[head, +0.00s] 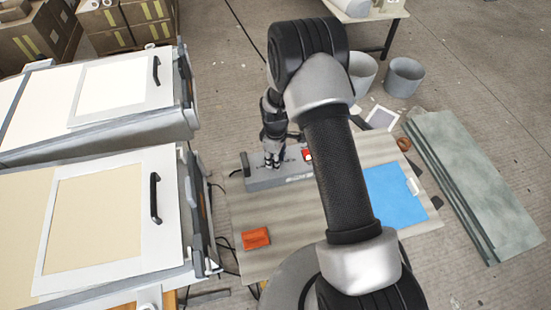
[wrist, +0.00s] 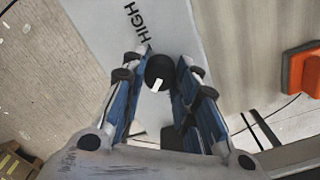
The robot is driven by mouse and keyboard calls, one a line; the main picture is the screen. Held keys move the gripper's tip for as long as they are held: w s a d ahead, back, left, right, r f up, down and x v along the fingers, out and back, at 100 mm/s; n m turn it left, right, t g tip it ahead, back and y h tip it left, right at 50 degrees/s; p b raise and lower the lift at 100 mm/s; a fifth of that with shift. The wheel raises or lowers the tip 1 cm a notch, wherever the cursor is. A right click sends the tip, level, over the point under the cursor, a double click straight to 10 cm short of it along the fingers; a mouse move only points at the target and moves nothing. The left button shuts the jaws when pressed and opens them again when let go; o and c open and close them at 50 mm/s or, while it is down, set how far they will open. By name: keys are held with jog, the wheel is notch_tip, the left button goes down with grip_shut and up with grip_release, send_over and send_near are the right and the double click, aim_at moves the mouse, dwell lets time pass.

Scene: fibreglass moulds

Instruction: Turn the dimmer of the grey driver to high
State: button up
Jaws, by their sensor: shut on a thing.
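The grey driver (head: 264,184) is a long flat box on the table, left of my arm in the head view. In the wrist view its pale top (wrist: 95,30) carries the word HIGH (wrist: 137,22). The dimmer (wrist: 160,68) is a round black knob with a white mark on its lower side, pointing away from HIGH. My gripper (wrist: 161,75) is shut on the knob, one blue-and-black finger on each side. In the head view my gripper (head: 273,160) points down at the driver; the knob is hidden there.
An orange block (head: 256,238) lies on the table near the driver. A small red part (head: 308,155) shows beside my arm. A blue sheet (head: 390,190) lies to the right. White-framed mould panels (head: 110,220) stand at left. Grey buckets (head: 405,77) stand behind.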

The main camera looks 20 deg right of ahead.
jog(key=m, duration=0.7)
jog(key=shift+b, duration=0.3)
jog(key=m, duration=0.6)
jog(key=shift+m, duration=0.4)
jog(key=m, duration=1.2)
jog(key=shift+m+b, duration=0.35)
jog(key=shift+m, duration=0.05)
jog(key=o, duration=1.1)
jog(key=shift+r, duration=0.1)
